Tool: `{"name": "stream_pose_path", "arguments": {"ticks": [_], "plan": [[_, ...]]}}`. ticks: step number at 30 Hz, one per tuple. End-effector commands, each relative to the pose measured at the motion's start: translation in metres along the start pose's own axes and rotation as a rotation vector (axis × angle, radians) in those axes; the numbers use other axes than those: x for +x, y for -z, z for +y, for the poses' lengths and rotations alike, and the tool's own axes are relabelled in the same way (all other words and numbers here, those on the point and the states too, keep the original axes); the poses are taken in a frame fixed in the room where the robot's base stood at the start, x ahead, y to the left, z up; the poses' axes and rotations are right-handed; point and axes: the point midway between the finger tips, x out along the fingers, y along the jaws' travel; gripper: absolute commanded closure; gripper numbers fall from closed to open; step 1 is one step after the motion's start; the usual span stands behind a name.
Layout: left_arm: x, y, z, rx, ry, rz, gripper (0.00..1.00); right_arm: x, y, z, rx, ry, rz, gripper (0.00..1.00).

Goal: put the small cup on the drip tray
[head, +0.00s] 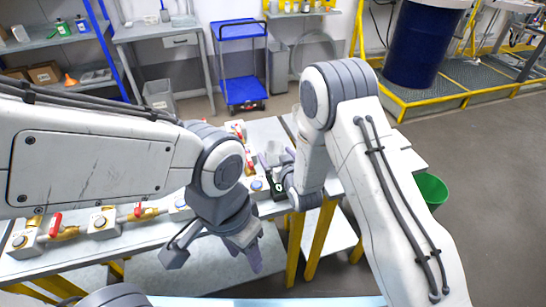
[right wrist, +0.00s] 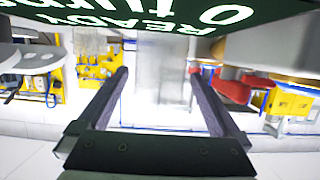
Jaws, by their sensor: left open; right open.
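I cannot make out a small cup or a drip tray in either view; my arms cover much of the bench. My left gripper (head: 254,258) hangs in front of the bench edge, pointing down, with nothing seen in it. My right gripper (head: 276,156) is above the bench, partly hidden by its own wrist. In the right wrist view its two fingers (right wrist: 160,82) stand wide apart with nothing between them. A dark green panel with white lettering (right wrist: 170,22), reading "READY" upside down, fills the top of that view, close to the camera.
The pale bench (head: 150,231) carries brass valves with red handles (head: 55,226). A green bucket (head: 431,189) stands at the right. Behind are a blue cart (head: 243,89), a grey desk (head: 160,32) and a dark blue drum (head: 417,45) inside yellow rails. The floor at the right is clear.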

Motion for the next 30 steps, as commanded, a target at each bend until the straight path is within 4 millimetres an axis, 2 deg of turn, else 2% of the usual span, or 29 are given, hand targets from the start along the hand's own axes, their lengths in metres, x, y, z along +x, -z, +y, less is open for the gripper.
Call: {"name": "stream_pose_path", "arguments": {"ticks": [8,9,14,15,16,17,25,30], "plan": [[-0.001,0.0,0.0,0.0,0.0,0.0,0.5,0.004,-0.001,0.0,0.0,0.0,0.0,0.0],[-0.001,0.0,0.0,0.0,0.0,0.0,0.5,0.004,-0.001,0.0,0.0,0.0,0.0,0.08],[-0.001,0.0,0.0,0.0,0.0,0.0,0.5,0.004,-0.001,0.0,0.0,0.0,0.0,0.69],[-0.001,0.0,0.0,0.0,0.0,0.0,0.5,0.004,-0.001,0.0,0.0,0.0,0.0,0.77],[-0.001,0.0,0.0,0.0,0.0,0.0,0.5,0.004,0.0,0.0,0.0,0.0,0.0,0.78],[-0.001,0.0,0.0,0.0,0.0,0.0,0.5,0.004,0.0,0.0,0.0,0.0,0.0,0.86],[0.0,0.0,0.0,0.0,0.0,0.0,0.5,0.004,0.002,0.0,0.0,0.0,0.001,0.86],[0.005,0.0,0.0,0.0,0.0,0.0,0.5,0.0,0.015,0.0,0.0,0.0,0.004,0.86]]}}
